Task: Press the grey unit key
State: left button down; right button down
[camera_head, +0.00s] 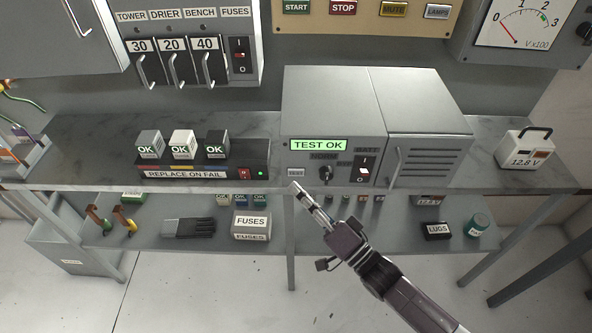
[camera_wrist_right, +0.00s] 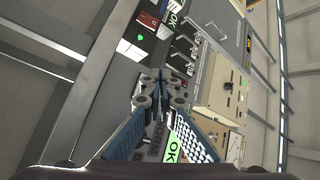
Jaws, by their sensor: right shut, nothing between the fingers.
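The grey unit (camera_head: 330,105) stands on the bench. Its lit green display (camera_head: 319,144) reads TEST OK. A small pale key marked TEST (camera_head: 296,172) is at the lower left of its front, below the display. My right gripper (camera_head: 298,188) is shut and empty, its tips just below the TEST key in the head view; I cannot tell whether they touch anything. In the right wrist view its closed fingers (camera_wrist_right: 158,92) hide part of the unit's front, and part of the display (camera_wrist_right: 172,148) shows beside them. My left gripper is not in view.
Left of the unit is a rack (camera_head: 205,174) labelled REPLACE ON FAIL, with three blocks marked OK. A 12,8 V battery (camera_head: 524,150) stands at right.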

jog(key=shift+s+p, duration=0.6)
jog(key=shift+s, duration=1.15)
jog(key=w+d+f+g+h, duration=0.1)
jog(key=d+f+h, duration=0.2)
jog(key=f, duration=0.6)
jog(key=d+f+h, duration=0.3)
jog(key=d+f, duration=0.1)
jog(key=f, duration=0.4)
jog(key=s+d+f+n+g+h, duration=0.1)
jog(key=s+d+f+g+h, duration=0.2)
jog(key=f, duration=0.5)
jog(key=s+d+f+h, duration=0.1)
jog(key=s+d+f, duration=0.3)
jog(key=f, duration=0.5)
jog(key=s+d+f+n+g+h, duration=0.2)
jog(key=s+d+f+g+h, duration=0.3)
jog(key=s+f, duration=0.75)
jog(key=s+d+f+g, duration=0.1)
jog(key=s+f, duration=0.1)
jog(key=s, duration=0.5)
jog(key=s+d+f+n+g, duration=0.1)
jog(key=s+f+g, duration=0.1)
jog(key=s, duration=0.5)
jog(key=s+d+f+n+g, duration=0.1)
jog(key=s+d+f, duration=0.1)
jog(key=s, duration=0.6)
jog(key=shift+f+g+y, duration=0.3)
jog(key=shift+f+g, duration=0.1)
jog(key=shift+s, duration=0.1)
